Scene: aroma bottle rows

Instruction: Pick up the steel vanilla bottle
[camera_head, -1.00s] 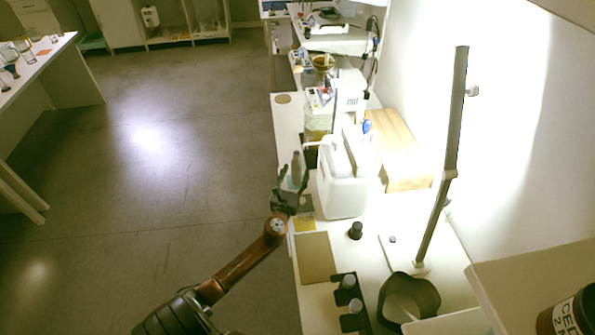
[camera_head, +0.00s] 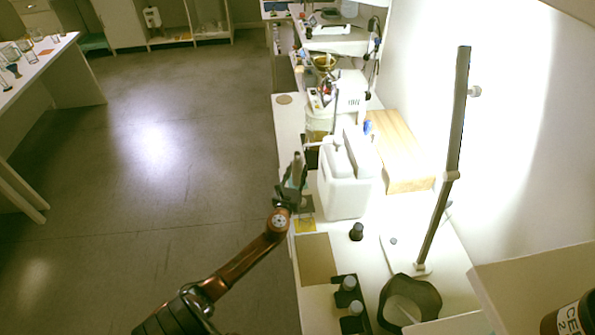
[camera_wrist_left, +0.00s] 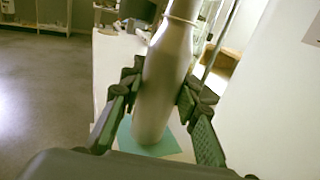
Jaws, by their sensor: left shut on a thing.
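The steel bottle (camera_wrist_left: 163,85) is a smooth grey metal bottle with a narrower neck. In the left wrist view it stands between the two fingers of my left gripper (camera_wrist_left: 160,88), which is shut on it. A teal patch (camera_wrist_left: 170,145) lies under its base. In the head view my left gripper (camera_head: 293,180) closes around the same bottle (camera_head: 297,161) at the counter's left edge, left of a white box. The fingers hide part of the bottle. Any label on it is not readable. My right gripper is not in view.
The white box (camera_head: 345,190) stands close right of the bottle. A brown mat (camera_head: 316,259), a small black bottle (camera_head: 356,231) and a black rack with grey-capped bottles (camera_head: 345,301) are nearer on the counter. A tall stand (camera_head: 447,170) rises at right. Open floor lies left.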

